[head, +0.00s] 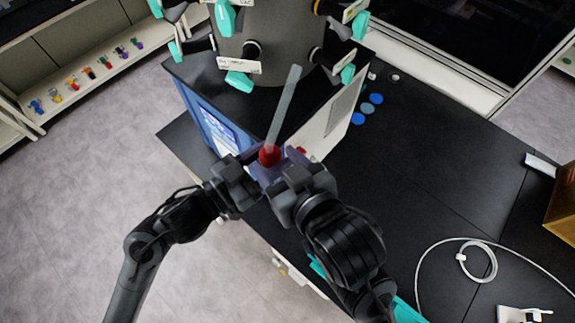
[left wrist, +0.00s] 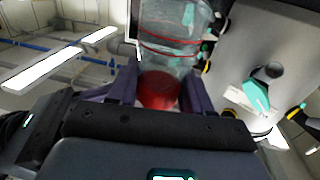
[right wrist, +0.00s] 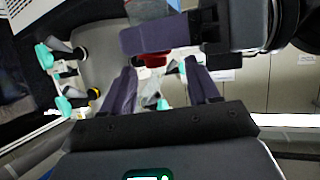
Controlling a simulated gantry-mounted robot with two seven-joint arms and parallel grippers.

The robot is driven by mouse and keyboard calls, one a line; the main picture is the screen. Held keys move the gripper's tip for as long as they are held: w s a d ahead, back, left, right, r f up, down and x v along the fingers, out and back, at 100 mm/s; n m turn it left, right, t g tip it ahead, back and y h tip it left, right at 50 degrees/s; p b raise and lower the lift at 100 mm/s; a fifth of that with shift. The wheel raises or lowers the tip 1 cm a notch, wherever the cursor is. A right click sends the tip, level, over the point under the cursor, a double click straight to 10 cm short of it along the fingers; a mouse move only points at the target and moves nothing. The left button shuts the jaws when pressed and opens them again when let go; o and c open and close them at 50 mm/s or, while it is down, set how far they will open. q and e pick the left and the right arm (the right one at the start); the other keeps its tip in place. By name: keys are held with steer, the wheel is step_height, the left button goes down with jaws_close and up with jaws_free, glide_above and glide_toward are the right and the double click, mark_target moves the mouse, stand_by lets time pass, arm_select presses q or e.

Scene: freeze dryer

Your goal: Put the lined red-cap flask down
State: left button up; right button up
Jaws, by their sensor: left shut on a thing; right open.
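The lined red-cap flask shows its red cap (head: 269,156) and a clear tube (head: 285,110) slanting up from it in the head view. In the left wrist view, the red cap (left wrist: 160,91) sits between the fingers of my left gripper (left wrist: 159,84), which is shut on it; the clear glass body (left wrist: 172,35) with red lines is beyond. My right gripper (right wrist: 163,84) is open and empty close by. In the right wrist view, part of the red cap (right wrist: 152,60) shows behind a left finger. The flask's far end is not clear in the wrist views.
The grey freeze dryer drum (head: 275,35) with teal-handled valves (head: 238,82) stands just beyond the flask, above the blue-and-white base (head: 208,118). The black bench (head: 430,160) is mostly clear at right, with blue discs (head: 358,118) and a coiled white tube (head: 478,262).

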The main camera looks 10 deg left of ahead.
steer(key=shift+x, duration=1.45)
steer(key=shift+s, duration=0.1)
steer(key=c, duration=0.8)
arm_select(q)
steer(key=o, duration=1.1)
arm_select(e)
steer(key=shift+c, duration=0.3)
arm_select(q)
steer(key=shift+o, duration=0.2)
